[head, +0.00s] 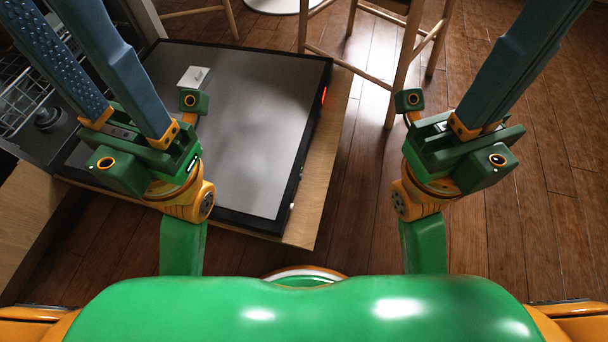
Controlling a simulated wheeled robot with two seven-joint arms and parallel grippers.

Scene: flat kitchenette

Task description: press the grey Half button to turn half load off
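The dishwasher door (240,130) lies folded down, its grey inner face up. Its dark control edge (308,140) runs along the right side, with a red light and tiny pale marks. I cannot make out the grey Half button on it. My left gripper (76,48) is in front of the door's left part and the rack; its two blue fingers stand apart, with nothing seen between them. My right gripper (528,55) is right of the door over the floor; its fingers lie together, with nothing seen in them. Both grippers' fingertips run out of the top of the picture.
A dish rack (22,95) shows at the left in the dishwasher. A white dispenser (195,77) is set in the door. A wooden stool (405,65) stands beyond the door's right corner. The wooden floor (350,200) right of the door is clear.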

